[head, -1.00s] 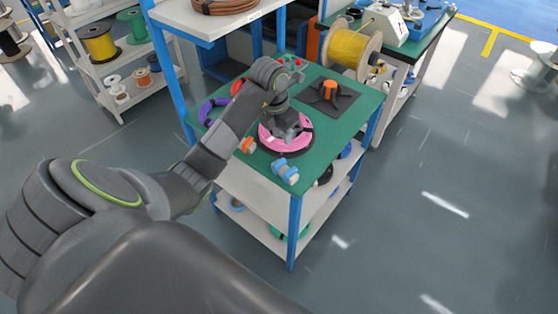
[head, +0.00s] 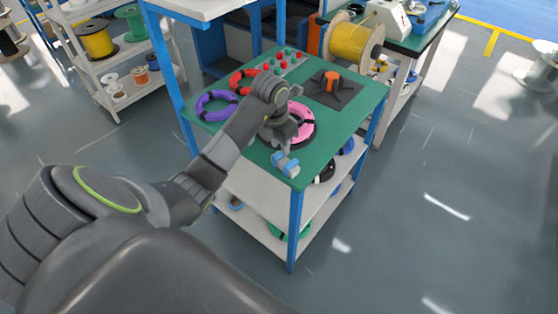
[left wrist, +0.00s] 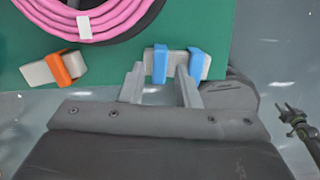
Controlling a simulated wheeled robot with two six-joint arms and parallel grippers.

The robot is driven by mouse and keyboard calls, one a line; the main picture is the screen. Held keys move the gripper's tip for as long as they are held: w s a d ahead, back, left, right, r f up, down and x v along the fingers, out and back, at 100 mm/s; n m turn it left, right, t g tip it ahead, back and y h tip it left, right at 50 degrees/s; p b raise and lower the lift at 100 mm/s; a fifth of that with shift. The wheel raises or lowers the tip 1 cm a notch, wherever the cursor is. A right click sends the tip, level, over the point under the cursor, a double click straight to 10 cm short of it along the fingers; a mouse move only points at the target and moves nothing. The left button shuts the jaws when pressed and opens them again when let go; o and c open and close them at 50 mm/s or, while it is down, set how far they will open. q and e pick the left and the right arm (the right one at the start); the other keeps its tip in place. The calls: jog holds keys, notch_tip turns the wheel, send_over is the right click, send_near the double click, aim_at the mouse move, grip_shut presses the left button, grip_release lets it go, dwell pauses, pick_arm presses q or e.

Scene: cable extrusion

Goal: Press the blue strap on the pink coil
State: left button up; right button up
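The pink coil (head: 301,122) lies on a dark round base on the green table top; in the left wrist view it (left wrist: 50,18) fills the upper left, with a white tag on it. The blue strap (head: 291,168), a pale block with blue bands, lies near the table's front corner, apart from the coil. My left gripper (left wrist: 160,77) is open, its fingertips close to the near side of the blue strap (left wrist: 195,63); contact cannot be told. The orange strap (left wrist: 68,67) lies left of it. A dark two-pronged part, seemingly my right gripper (left wrist: 287,112), shows at the right edge.
A purple coil (head: 216,105) and a red coil (head: 242,80) lie at the table's left. Red and green buttons (head: 282,59) stand at the back. An orange piece on a dark plate (head: 345,92) is at the right. The table's front edge is close to the blue strap.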

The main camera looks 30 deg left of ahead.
pick_arm(q)
jog(key=shift+f+b, duration=1.2)
jog(key=shift+f, duration=0.15)
jog(key=shift+r, duration=0.15)
dwell(0.7)
jog(key=c, duration=0.6)
notch_tip(320, 180, up, 8)
jog(key=p, duration=0.5)
jog(key=shift+a+r+p, duration=0.1)
jog(key=shift+p, duration=0.25)
